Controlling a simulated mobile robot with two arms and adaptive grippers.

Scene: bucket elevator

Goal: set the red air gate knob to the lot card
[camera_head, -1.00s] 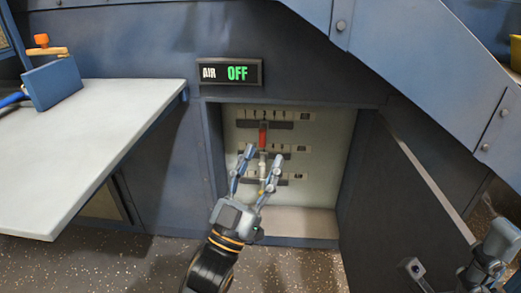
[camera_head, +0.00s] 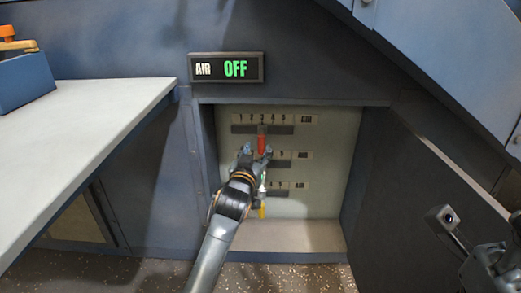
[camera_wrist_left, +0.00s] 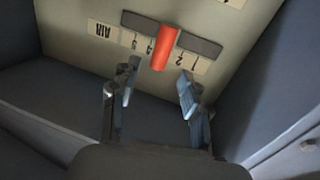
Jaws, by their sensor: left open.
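The red air gate knob (camera_head: 262,140) stands in the top slot of the recessed panel (camera_head: 330,180), at the middle of its number scale. In the left wrist view the red knob (camera_wrist_left: 165,47) sits between the 4 and the 2. My left gripper (camera_head: 256,153) is open just below the knob. In the wrist view its fingers (camera_wrist_left: 159,73) stand either side of the knob's lower end, with gaps visible. My right arm's end (camera_head: 490,268) is partly cut off at the lower right. I cannot make out a lot card.
Below are two more slots; a yellow knob (camera_head: 262,209) shows in the lowest, partly behind my arm. A display (camera_head: 226,68) reads AIR OFF. An open door (camera_head: 420,190) stands right of the recess, a pale table (camera_head: 90,130) left.

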